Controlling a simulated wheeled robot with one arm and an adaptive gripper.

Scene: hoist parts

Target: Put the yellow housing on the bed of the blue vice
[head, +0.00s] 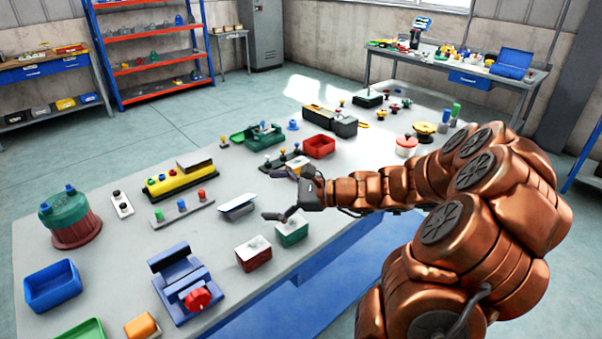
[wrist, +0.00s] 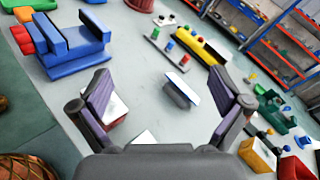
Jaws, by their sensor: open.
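A long yellow housing (head: 181,179) with dark fittings lies on the grey table in the head view, a brown plate at its far end. It also shows in the wrist view (wrist: 203,50), beyond my fingers. The blue vice (head: 180,278) with a red knob stands near the table's front edge, its bed apparently empty. In the wrist view the vice (wrist: 72,50) is at upper left. My gripper (head: 268,195) is open and empty above the table, right of both. In the wrist view my gripper (wrist: 160,74) has its fingers spread wide.
A pale-topped wedge (head: 238,206) lies near my fingers. Red (head: 253,258) and green (head: 292,235) blocks stand close at the front edge. A knobbed grey bar (head: 182,212) lies before the housing. An orange block (head: 142,326) and blue bin (head: 52,287) flank the vice.

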